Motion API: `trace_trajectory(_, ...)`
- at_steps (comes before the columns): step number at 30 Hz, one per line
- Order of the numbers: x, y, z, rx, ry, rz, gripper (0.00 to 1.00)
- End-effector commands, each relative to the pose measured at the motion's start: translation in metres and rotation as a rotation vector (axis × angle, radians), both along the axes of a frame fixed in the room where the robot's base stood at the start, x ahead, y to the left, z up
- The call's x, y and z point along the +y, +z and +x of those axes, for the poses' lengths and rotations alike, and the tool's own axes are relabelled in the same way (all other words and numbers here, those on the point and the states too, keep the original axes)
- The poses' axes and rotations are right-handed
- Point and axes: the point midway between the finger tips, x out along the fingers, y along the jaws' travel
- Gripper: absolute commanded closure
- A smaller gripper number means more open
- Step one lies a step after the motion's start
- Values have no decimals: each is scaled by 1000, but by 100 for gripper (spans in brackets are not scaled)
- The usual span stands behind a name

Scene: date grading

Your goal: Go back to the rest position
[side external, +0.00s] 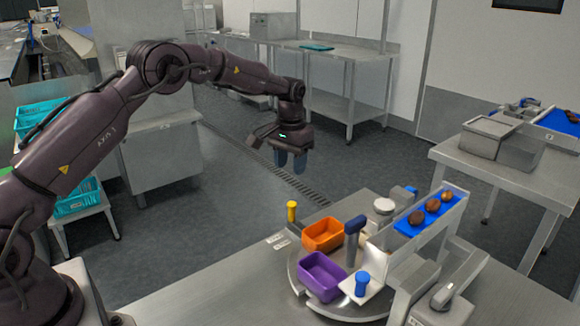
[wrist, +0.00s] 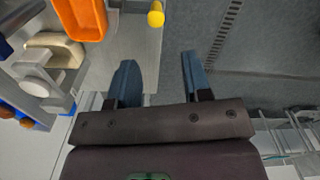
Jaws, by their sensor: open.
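My gripper (side external: 290,161) hangs in the air, fingers down, to the left of and above the orange bin. In the wrist view my gripper (wrist: 160,80) has its two blue fingers apart with nothing between them. An orange bin (side external: 322,235) and a purple bin (side external: 321,276) stand on a round metal plate; both look empty from the side. The orange bin also shows in the wrist view (wrist: 80,18), partly cut off. Several brown dates (side external: 433,205) lie in a row on a blue sloped chute (side external: 453,195).
A yellow-topped post (side external: 291,211) and a dark blue-grey upright handle (side external: 355,240) stand by the bins. A blue knob (side external: 362,283) sits on a white plate. A side table with a metal box (side external: 487,137) is at right. Open floor lies beneath my gripper.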

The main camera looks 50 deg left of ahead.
Motion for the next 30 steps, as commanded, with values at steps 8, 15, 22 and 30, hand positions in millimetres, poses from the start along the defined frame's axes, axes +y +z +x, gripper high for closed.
trace_trajectory(8,-8,-14,-32,52,-22,-12,55)
trace_trajectory(15,-34,48,-93,12,-72,-4,55)
trace_trajectory(22,-62,107,-167,-77,-125,12,55)
trace_trajectory(30,-88,143,-261,-212,-187,33,55)
